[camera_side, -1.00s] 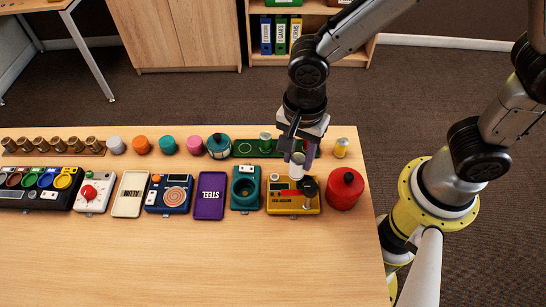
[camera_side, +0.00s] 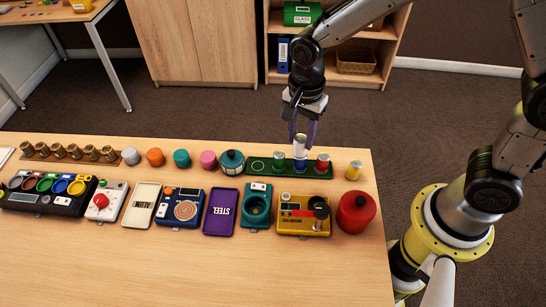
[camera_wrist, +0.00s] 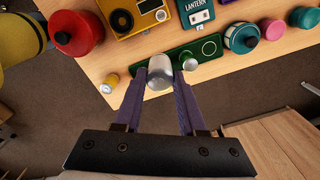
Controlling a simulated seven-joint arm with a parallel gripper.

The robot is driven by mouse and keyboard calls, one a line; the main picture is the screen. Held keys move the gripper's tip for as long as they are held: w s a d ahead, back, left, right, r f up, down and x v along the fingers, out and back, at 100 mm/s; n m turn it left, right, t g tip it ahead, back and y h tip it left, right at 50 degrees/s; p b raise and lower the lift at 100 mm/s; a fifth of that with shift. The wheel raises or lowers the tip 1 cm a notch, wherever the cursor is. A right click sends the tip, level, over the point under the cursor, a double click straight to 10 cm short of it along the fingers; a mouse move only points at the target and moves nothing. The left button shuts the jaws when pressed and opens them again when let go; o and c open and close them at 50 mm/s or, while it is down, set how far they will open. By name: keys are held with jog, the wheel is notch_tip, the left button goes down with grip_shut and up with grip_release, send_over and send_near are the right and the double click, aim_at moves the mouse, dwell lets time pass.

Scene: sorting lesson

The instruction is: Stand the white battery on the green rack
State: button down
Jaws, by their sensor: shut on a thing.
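The white battery (camera_side: 299,148) is upright between the fingers of my gripper (camera_side: 301,138), which is shut on it. It is over the green rack (camera_side: 258,165), in line with its row. In the wrist view the white battery (camera_wrist: 160,72) is between the purple fingers (camera_wrist: 161,92). A ring at the rack's left end is bare.
A yellow battery (camera_side: 354,170) stands on the table right of the rack. The yellow tester (camera_side: 302,228) and a red canister (camera_side: 356,212) are in front. A teal canister (camera_side: 231,163) is close to the rack's left end. The table's front is clear.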

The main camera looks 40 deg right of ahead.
jog(key=w+a+f, duration=0.1)
jog(key=w+f, duration=0.2)
jog(key=w, duration=0.1)
jog(key=w+a+f, duration=0.1)
jog(key=w+f, duration=0.2)
jog(key=w+a+f, duration=0.2)
jog(key=w+f, duration=0.1)
jog(key=w, duration=0.1)
jog(key=shift+w+f, duration=0.2)
jog(key=shift+w, duration=0.15)
jog(key=shift+f, duration=1.4)
jog(key=shift+f, duration=0.2)
jog(key=shift+c, duration=2.4)
grip_release()
jog(key=shift+r, duration=0.1)
